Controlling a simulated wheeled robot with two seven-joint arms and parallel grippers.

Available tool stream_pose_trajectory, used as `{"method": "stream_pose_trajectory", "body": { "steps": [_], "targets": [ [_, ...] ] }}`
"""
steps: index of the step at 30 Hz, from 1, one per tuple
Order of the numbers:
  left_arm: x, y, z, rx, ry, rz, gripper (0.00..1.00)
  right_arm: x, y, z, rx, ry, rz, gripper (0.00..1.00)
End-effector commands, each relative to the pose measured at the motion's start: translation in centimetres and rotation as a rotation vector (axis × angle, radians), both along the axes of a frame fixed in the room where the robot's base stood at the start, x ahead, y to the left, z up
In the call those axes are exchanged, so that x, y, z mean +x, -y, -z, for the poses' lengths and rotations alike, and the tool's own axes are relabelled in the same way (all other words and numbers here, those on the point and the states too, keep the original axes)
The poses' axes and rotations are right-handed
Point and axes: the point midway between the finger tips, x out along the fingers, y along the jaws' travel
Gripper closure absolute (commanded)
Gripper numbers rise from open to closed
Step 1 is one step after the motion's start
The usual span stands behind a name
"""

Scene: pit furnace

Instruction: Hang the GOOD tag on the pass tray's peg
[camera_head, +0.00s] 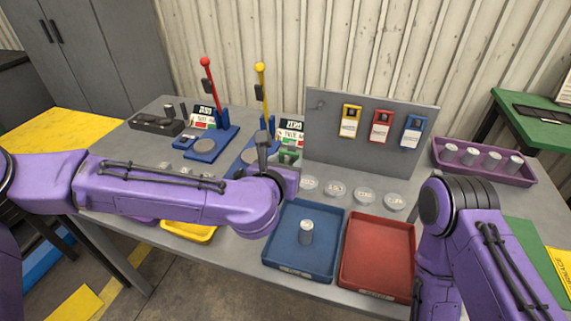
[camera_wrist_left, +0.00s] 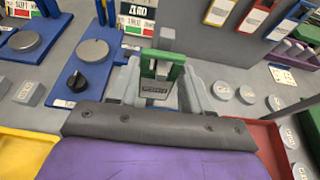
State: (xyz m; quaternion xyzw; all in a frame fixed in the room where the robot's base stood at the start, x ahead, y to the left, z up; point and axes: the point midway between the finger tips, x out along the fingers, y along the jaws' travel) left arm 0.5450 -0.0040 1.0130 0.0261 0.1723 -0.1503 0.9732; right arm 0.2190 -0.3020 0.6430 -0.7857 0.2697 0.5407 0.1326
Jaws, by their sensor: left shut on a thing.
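The green tag (camera_wrist_left: 162,66) is between the fingers of my left gripper (camera_wrist_left: 165,88) in the left wrist view. Its dark label faces the camera but is too small to read surely. In the head view the left gripper (camera_head: 287,168) holds the green tag (camera_head: 290,157) above the table, behind the blue tray. The blue tray (camera_head: 272,254) holds one metal cylinder (camera_head: 306,232); the red tray (camera_head: 378,253) beside it is empty. I cannot read which is the pass tray, and I see no tray peg. My right gripper is out of view.
A grey board (camera_head: 335,150) stands at the back with a bare hook and yellow, red and blue tags (camera_head: 351,122). Two lever presses (camera_head: 207,145) stand left. A purple tray (camera_head: 485,163) of cylinders stands right.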

Motion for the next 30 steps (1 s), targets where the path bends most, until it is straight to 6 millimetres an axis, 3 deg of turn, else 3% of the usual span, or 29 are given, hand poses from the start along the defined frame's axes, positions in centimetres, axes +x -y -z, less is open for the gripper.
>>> {"method": "stream_pose_trajectory", "body": {
  "steps": [3, 4, 6, 7, 17, 30],
  "targets": [
    [0.0, 0.0, 0.0, 0.0, 0.0, 0.0, 0.81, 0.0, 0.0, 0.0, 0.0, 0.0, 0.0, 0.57],
    [0.0, 0.0, 0.0, 0.0, 0.0, 0.0, 0.49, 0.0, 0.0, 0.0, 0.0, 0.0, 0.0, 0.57],
    [0.0, 0.0, 0.0, 0.0, 0.0, 0.0, 0.26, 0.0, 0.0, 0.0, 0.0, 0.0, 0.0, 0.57],
    [0.0, 0.0, 0.0, 0.0, 0.0, 0.0, 0.22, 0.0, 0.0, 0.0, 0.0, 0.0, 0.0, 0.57],
    [-0.4, -0.2, -0.2, -0.001, 0.001, 0.0, 0.22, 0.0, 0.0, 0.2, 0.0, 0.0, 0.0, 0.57],
    [-8.5, -2.7, -3.3, -0.001, 0.003, 0.001, 0.22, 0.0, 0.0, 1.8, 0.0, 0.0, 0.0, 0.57]
  ]
}}
